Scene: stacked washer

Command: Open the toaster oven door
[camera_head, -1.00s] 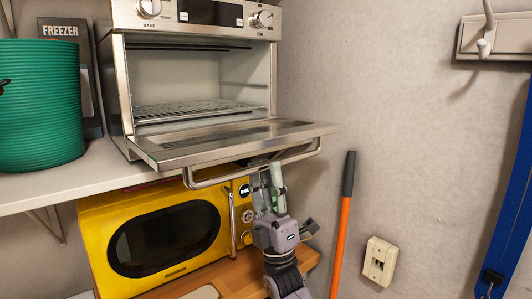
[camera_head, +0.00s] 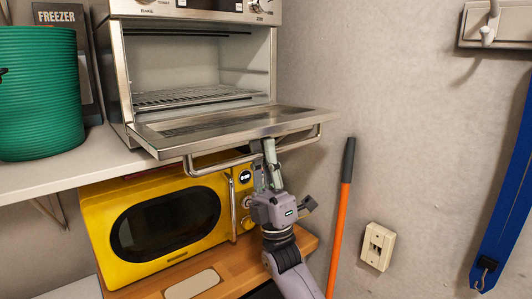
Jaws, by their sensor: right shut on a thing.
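The silver toaster oven (camera_head: 190,68) stands on the shelf, with its cavity and wire rack in plain view. Its door (camera_head: 215,130) is folded down and lies about level, sticking out past the shelf edge. The metal bar handle (camera_head: 220,164) hangs under the door's front edge. My right gripper (camera_head: 267,152) reaches up from below and is shut on the handle, right of its middle. Its fingertips are just under the door's front edge. My left gripper is not in view.
A yellow microwave (camera_head: 165,230) sits below on a wooden surface (camera_head: 235,275), close beside my right gripper. A green ribbed container (camera_head: 40,95) stands on the white shelf (camera_head: 70,175) at left. An orange pole (camera_head: 341,220) leans at the wall, right of my arm.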

